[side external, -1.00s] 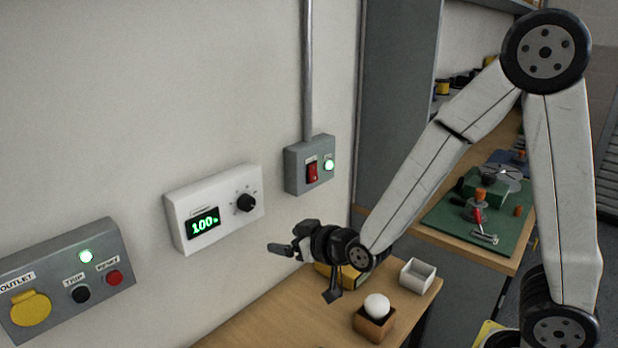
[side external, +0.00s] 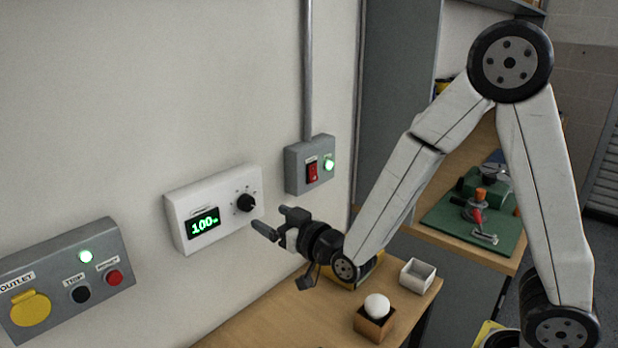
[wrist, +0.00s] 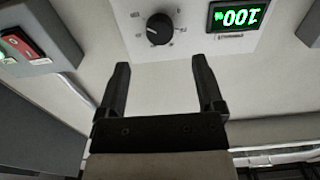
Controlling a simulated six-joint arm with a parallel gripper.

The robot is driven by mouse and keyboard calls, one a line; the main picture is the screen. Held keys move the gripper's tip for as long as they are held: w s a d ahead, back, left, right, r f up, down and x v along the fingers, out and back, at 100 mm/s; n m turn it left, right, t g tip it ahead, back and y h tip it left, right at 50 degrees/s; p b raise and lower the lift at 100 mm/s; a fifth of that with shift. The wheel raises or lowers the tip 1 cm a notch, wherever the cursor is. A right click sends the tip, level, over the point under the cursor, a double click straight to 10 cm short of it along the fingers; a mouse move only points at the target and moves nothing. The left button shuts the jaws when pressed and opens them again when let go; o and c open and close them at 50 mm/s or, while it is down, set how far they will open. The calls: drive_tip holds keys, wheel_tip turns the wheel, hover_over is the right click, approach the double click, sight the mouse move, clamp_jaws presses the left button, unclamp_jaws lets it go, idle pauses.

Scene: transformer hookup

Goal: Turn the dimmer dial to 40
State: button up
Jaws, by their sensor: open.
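The white dimmer box (side external: 228,186) is on the wall. Its green display (side external: 203,223) reads 100%. The black dimmer dial (side external: 246,202) sits at the right of the display, with a scale around it. In the wrist view, which shows the box upside down, the dial (wrist: 160,28) is above and between my finger tips, and the display (wrist: 238,15) is to its right. My gripper (side external: 273,221) is open and empty, in front of the wall and a little below and right of the dial, apart from it. Both fingers also show in the wrist view (wrist: 160,70).
A grey switch box (side external: 310,165) with a red rocker and lit green lamp is right of the dimmer. A grey outlet box (side external: 60,275) is at left. A white ball (side external: 377,305) in a wooden holder and a white tray (side external: 418,277) stand on the table below.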

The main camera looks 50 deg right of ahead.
sight(250, 205)
drive_tip(key=shift+w, duration=3.3)
clamp_jaws()
